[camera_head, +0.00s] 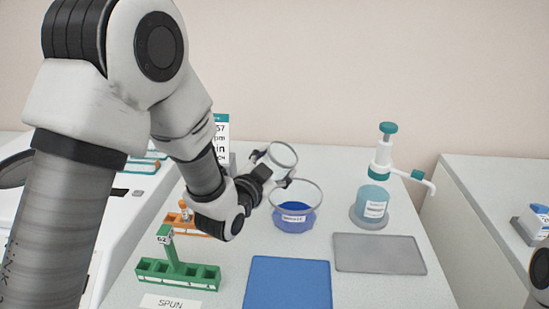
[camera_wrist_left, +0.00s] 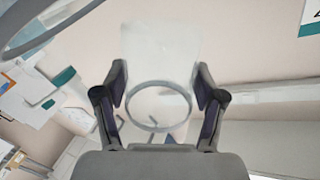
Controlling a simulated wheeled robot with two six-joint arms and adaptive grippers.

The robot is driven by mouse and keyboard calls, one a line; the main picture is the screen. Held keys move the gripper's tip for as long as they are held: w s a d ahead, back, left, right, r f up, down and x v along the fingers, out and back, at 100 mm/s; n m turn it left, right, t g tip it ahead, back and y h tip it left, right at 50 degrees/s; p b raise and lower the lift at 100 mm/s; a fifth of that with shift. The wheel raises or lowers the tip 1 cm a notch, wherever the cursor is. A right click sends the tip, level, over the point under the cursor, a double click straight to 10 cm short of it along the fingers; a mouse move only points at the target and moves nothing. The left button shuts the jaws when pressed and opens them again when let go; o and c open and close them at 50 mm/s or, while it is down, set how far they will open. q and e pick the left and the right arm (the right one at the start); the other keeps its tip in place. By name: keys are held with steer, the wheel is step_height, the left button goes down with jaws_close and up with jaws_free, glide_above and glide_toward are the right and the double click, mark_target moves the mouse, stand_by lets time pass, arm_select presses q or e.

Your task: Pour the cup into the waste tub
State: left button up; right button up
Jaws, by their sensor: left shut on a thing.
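A clear cup (camera_head: 281,155) is held tilted above the waste tub. My left gripper (camera_head: 268,172) is shut on it from the left. In the left wrist view the cup (camera_wrist_left: 160,60) shows as a pale see-through shape with a ring, between the two fingers of the left gripper (camera_wrist_left: 160,92). The waste tub (camera_head: 295,212) is a clear round bowl with a blue lower part and a white label; it stands on the table just below the cup. I cannot tell whether any liquid is in the cup. My right gripper is not in view.
A green rack (camera_head: 178,274) and an orange rack (camera_head: 185,222) stand at left. A blue mat (camera_head: 288,284) lies in front of the tub, a grey mat (camera_head: 380,254) to its right. A teal-topped dispenser bottle (camera_head: 372,200) stands right of the tub. A side table (camera_head: 490,195) is beyond.

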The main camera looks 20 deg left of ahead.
arm_select(q)
steer(key=shift+r+n, duration=0.4)
steer(key=shift+r, duration=0.1)
steer(key=shift+f, duration=0.1)
steer(key=a+n, duration=0.1)
steer(key=n, duration=0.1)
steer(key=a+n, duration=0.2)
steer(key=shift+w+a+n+p, duration=0.1)
steer(key=shift+w+n+p, duration=0.1)
steer(key=shift+n+p, duration=0.2)
steer(key=shift+d, duration=0.25)
